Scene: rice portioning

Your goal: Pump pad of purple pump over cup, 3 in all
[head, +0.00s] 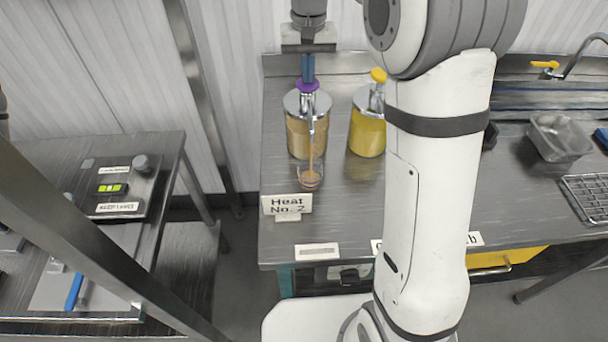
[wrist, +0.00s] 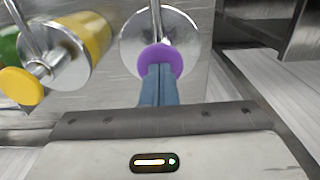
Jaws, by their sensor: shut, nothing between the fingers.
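The purple pump (head: 307,120) stands on the steel counter, a clear jar of tan-brown sauce with a metal lid. Its purple pad (head: 308,86) shows under my gripper (head: 308,70), and also in the wrist view (wrist: 161,60). My gripper (wrist: 160,72) is shut and empty, its blue fingertips at the pad, seemingly touching it. A brownish stream runs from the spout down into the clear cup (head: 309,178), which stands right in front of the jar with brown sauce in it.
A yellow-padded pump (head: 368,125) stands just right of the purple one. A clear container (head: 560,138) sits farther right. My arm hides the counter's middle.

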